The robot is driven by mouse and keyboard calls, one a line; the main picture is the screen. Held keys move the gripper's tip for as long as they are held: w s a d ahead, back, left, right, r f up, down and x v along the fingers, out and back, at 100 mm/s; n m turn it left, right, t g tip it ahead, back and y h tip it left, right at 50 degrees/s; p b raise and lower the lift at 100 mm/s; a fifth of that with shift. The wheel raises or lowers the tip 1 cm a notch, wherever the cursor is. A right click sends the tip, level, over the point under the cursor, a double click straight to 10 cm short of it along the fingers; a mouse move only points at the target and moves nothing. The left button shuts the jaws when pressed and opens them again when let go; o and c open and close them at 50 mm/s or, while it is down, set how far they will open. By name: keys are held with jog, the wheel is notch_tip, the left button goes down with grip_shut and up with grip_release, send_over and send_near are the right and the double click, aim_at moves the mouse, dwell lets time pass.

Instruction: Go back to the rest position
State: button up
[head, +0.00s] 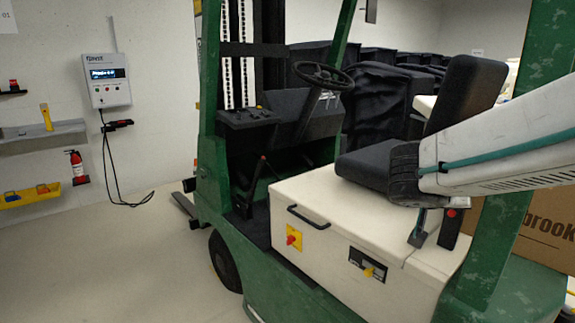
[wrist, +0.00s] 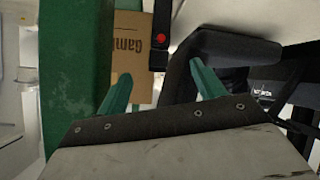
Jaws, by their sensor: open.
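My gripper (wrist: 160,68) shows in the wrist view as two green fingers spread apart, with nothing between them that it holds. Beyond the fingers are a black buckle with a red button (wrist: 160,38) and the black seat (wrist: 220,48). In the head view my pale arm reaches in from the right edge, over the cream engine cover (head: 330,215) and beside the forklift's seat (head: 465,95). The buckle (head: 453,225) stands on the cover just below my arm.
The green forklift frame (head: 212,130) and rear post (wrist: 75,70) stand close around the arm. A steering wheel (head: 323,76) is ahead of the seat. A cardboard box (head: 545,225) is behind the post. Floor (head: 110,260) at left is clear.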

jog(key=s+a+f+n+g+y, duration=0.1)
jog(key=s+a+n+g+y, duration=0.1)
jog(key=s, duration=0.6)
jog(key=s+a+f+n+g+y, duration=0.2)
jog(key=s+y, duration=0.2)
jog(key=s, duration=0.4)
jog(key=s+a+f+n+g+y, duration=0.1)
jog(key=s+a+n+g+y, duration=0.1)
jog(key=s, duration=0.6)
jog(key=shift+f+g+y, duration=0.3)
jog(key=shift+f+y, duration=0.05)
jog(key=shift+y, duration=0.05)
